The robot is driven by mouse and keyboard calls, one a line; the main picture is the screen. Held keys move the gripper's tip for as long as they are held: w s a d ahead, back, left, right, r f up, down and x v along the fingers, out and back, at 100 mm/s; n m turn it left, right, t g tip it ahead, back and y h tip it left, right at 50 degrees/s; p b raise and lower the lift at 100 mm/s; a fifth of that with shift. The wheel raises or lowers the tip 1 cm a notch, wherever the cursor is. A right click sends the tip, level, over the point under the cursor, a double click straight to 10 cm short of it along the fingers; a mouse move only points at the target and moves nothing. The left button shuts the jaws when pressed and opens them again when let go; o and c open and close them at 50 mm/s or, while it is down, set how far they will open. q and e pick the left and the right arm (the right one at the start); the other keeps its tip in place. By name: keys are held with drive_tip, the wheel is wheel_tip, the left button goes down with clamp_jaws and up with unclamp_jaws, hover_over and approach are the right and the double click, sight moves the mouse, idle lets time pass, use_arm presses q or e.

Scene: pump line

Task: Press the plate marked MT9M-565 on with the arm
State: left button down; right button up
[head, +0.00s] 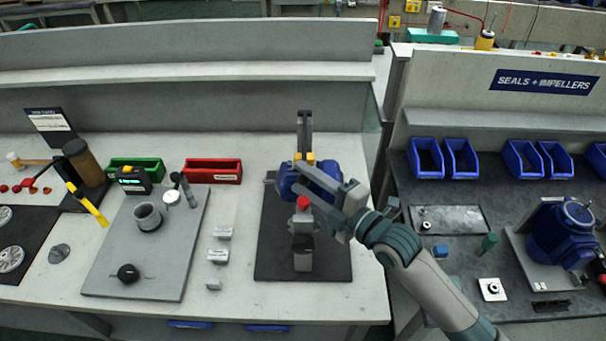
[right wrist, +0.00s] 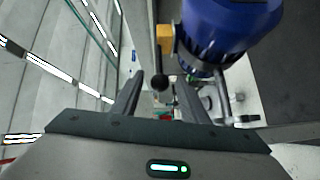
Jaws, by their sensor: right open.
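Several small silver blocks or plates lie in a column on the bench left of the dark mat: one (head: 223,233), another (head: 217,256) and a smaller one (head: 213,285). Their markings are too small to read, so I cannot tell which is MT9M-565. A blue pump unit (head: 286,181) with a red-topped grey part (head: 303,203) stands on the mat. My right gripper (head: 298,177) reaches over it from the right, partly hiding it. In the right wrist view its fingers (right wrist: 158,97) are apart, with nothing held; the blue body (right wrist: 225,28) and a black ball knob (right wrist: 160,82) lie beyond. My left gripper is out of view.
The dark mat (head: 272,262) has free room at its front. A grey board (head: 115,245) with parts lies to the left. Green (head: 135,166) and red (head: 212,171) bins stand behind. A side bench at right carries blue bins (head: 426,158) and a blue pump (head: 560,235).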

drive_tip(key=shift+w+a, duration=0.3)
drive_tip(key=shift+a, duration=0.05)
clamp_jaws()
drive_tip(key=shift+r, duration=0.1)
